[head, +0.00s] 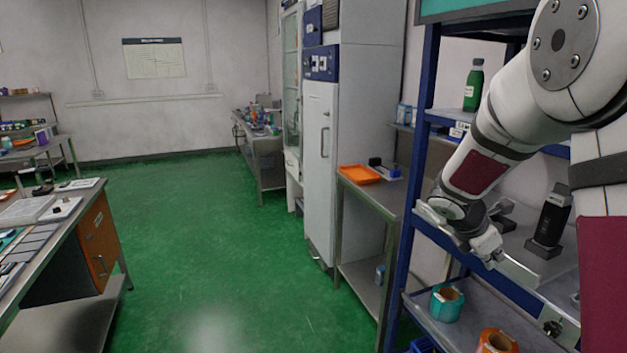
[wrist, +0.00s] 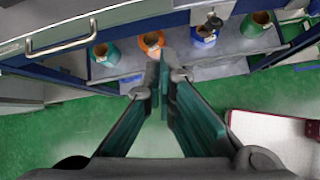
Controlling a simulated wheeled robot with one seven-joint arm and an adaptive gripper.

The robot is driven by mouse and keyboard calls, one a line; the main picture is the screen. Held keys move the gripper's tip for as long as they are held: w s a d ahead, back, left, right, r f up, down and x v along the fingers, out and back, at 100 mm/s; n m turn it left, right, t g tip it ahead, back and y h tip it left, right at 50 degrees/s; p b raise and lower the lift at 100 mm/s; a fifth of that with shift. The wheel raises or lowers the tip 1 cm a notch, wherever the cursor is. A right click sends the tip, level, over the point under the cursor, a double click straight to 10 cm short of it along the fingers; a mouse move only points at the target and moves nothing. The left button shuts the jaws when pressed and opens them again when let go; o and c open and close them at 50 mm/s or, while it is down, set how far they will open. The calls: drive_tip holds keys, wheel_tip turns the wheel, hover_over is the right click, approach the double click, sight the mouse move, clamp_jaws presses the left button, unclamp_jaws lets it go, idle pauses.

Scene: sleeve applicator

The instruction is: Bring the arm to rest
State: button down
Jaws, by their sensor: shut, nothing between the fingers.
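My arm (head: 485,158) reaches in from the right of the head view, bent downward in front of a blue-framed shelf rack (head: 418,150). My gripper (head: 490,246) is low at its end, beside the rack's middle shelf, small and partly hard to make out there. In the wrist view my gripper (wrist: 160,82) shows two dark fingers with teal inner sides, drawn together at the tips. It is shut and empty. I cannot tell whether it touches the rack.
The rack's lower shelf holds a teal roll (head: 446,303) and an orange roll (head: 496,342); the wrist view also shows a blue roll (wrist: 203,36) and a green roll (wrist: 256,24). A black device (head: 551,222) stands behind the gripper. The green floor (head: 215,230) to the left is clear.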

drive_tip(key=s+a+r+m+y, duration=0.3)
drive_tip(key=s+a+r+m, duration=0.65)
drive_tip(key=s, duration=0.35)
drive_tip(key=s+a+r+m+t+y, duration=0.1)
drive_tip(key=s+a+m+t+y, duration=0.1)
drive_tip(key=s+a+m+y, duration=0.3)
drive_tip(key=s+a+m, duration=0.4)
drive_tip(key=s+a, duration=0.3)
drive_tip(key=s, duration=0.2)
drive_tip(key=shift+s+a+r+m+t, duration=0.3)
drive_tip(key=shift+s+r+m, duration=0.05)
drive_tip(key=shift+s, duration=0.05)
drive_tip(key=shift+d, duration=0.1)
